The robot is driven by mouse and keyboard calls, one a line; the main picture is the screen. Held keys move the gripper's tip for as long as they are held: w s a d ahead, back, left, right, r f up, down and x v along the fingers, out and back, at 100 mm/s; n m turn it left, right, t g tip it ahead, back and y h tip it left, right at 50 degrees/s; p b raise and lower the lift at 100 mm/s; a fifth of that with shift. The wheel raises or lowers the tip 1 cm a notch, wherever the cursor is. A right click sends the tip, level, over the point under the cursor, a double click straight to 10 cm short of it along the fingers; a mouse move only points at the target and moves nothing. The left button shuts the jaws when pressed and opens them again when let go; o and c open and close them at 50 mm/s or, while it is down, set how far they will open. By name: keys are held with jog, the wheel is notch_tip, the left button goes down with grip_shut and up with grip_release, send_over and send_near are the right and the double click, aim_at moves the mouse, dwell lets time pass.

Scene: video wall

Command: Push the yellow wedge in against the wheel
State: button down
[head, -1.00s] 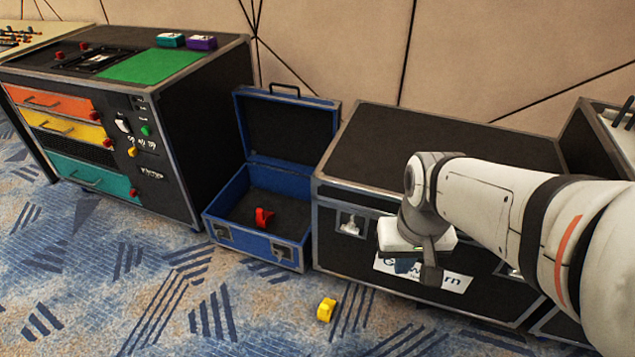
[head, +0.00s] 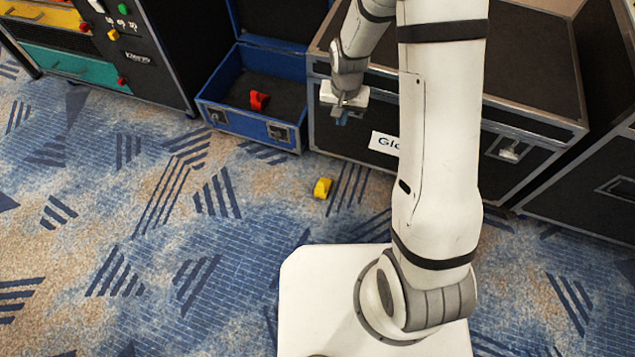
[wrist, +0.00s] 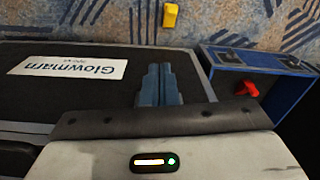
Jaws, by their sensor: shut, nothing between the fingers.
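The yellow wedge (head: 322,188) lies on the blue patterned carpet in front of the cases in the head view. It also shows at the top of the wrist view (wrist: 170,16). My gripper (head: 342,120) is in front of the black case's left end, above the floor and apart from the wedge. In the wrist view its two blue-grey fingers (wrist: 160,70) are together with nothing between them, and the wedge shows beyond their tips. I cannot make out a wheel in any view.
A black case (head: 540,110) with a white label stands behind my gripper. An open blue case (head: 225,85) holding a red object (head: 259,100) stands to its left. A cabinet with coloured drawers (head: 75,68) is farther left. The carpet around the wedge is clear.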

jog(key=s+a+f+b, duration=0.1)
jog(key=a+f, duration=0.1)
jog(key=f, duration=1.3)
jog(key=s+a+f+m+b, duration=0.1)
jog(key=a+f, duration=0.1)
jog(key=f, duration=1.4)
jog(key=s+a+f+m+b, duration=0.1)
jog(key=a+f, duration=0.2)
jog(key=f, duration=1.3)
jog(key=shift+s+a+g+b, duration=0.1)
jog(key=shift+s+g+b, duration=0.2)
jog(key=shift+s, duration=0.1)
jog(key=shift+w+d+r+b, duration=0.15)
jog(key=shift+w+d+b, duration=0.1)
jog(key=shift+w, duration=0.35)
jog(key=shift+w+d+r+b, duration=0.1)
jog(key=shift+w+d+b, duration=0.1)
jog(key=shift+w, duration=0.4)
jog(key=shift+w+d+r, duration=0.15)
jog(key=shift+w+d, duration=0.05)
jog(key=shift+w, duration=0.35)
